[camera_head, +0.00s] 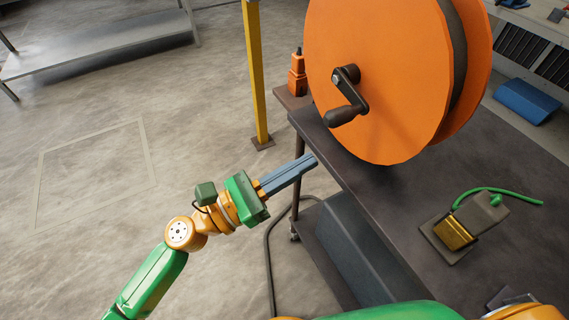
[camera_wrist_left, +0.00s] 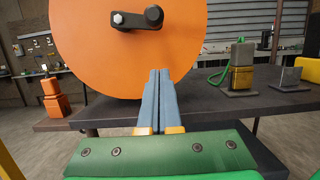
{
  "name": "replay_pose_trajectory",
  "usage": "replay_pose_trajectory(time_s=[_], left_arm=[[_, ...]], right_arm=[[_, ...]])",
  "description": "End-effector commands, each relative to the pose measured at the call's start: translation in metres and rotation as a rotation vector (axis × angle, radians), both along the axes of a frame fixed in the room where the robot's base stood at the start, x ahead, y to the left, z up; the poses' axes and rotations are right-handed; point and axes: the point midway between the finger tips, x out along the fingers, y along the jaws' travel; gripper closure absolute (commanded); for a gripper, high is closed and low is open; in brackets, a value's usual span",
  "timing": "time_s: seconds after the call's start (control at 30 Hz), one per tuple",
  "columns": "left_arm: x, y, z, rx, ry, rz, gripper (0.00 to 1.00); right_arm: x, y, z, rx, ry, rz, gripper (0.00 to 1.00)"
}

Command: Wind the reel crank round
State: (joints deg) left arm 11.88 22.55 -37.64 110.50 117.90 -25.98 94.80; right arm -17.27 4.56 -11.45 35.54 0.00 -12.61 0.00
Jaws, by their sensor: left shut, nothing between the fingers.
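The large orange reel (camera_head: 390,70) stands upright on a dark table and also fills the upper middle of the left wrist view (camera_wrist_left: 100,60). Its dark crank (camera_head: 349,90) has an arm running from the hub down to a black handle (camera_head: 346,115). In the left wrist view the crank (camera_wrist_left: 136,19) lies roughly level near the top. My left gripper (camera_head: 312,160) is shut and empty, its blue-grey fingers pointing toward the reel, below the handle and apart from it. In the left wrist view the shut fingers (camera_wrist_left: 159,75) appear just under the crank. My right gripper cannot be made out.
The dark table (camera_head: 400,195) has its edge close to my left fingertips. A grey and brass block with a green cable (camera_head: 460,230) sits on it at right. An orange bottle-like object (camera_head: 297,75) and a yellow post (camera_head: 256,75) stand behind.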

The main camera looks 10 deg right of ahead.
Motion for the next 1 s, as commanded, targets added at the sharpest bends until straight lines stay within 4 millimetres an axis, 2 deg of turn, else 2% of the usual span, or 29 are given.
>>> replay_pose_trajectory(time_s=[0.03, 0.1, 0.17, 0.2, 0.3, 0.4, 0.83, 1.0], left_arm=[[0.003, -0.01, 0.008, -0.001, -0.002, -0.002, 1.0], [0.009, -0.025, 0.011, -0.002, -0.001, -0.001, 1.0], [0.012, -0.036, 0.014, 0.0, -0.003, -0.002, 1.0], [0.013, -0.038, 0.023, 0.002, -0.005, -0.001, 1.0], [0.012, -0.036, 0.039, 0.004, -0.004, -0.001, 1.0], [0.013, -0.036, 0.047, 0.002, -0.004, 0.0, 1.0], [0.012, -0.036, 0.05, 0.002, -0.001, 0.0, 1.0], [0.012, -0.036, 0.066, -0.016, 0.048, 0.001, 1.0]], right_arm=[[0.0, 0.001, 0.008, 0.001, 0.0, 0.0, 0.5], [0.0, 0.001, 0.012, 0.002, 0.0, -0.001, 0.5], [0.0, 0.001, 0.015, 0.002, 0.0, -0.001, 0.5], [0.0, 0.002, 0.024, 0.002, 0.0, -0.001, 0.5], [0.0, 0.002, 0.037, 0.002, -0.001, -0.001, 0.5], [0.0, 0.001, 0.044, 0.002, -0.001, -0.001, 0.5], [0.001, 0.0, 0.045, 0.0, -0.001, 0.001, 0.5], [0.001, 0.0, 0.067, -0.001, -0.001, 0.001, 0.5]])
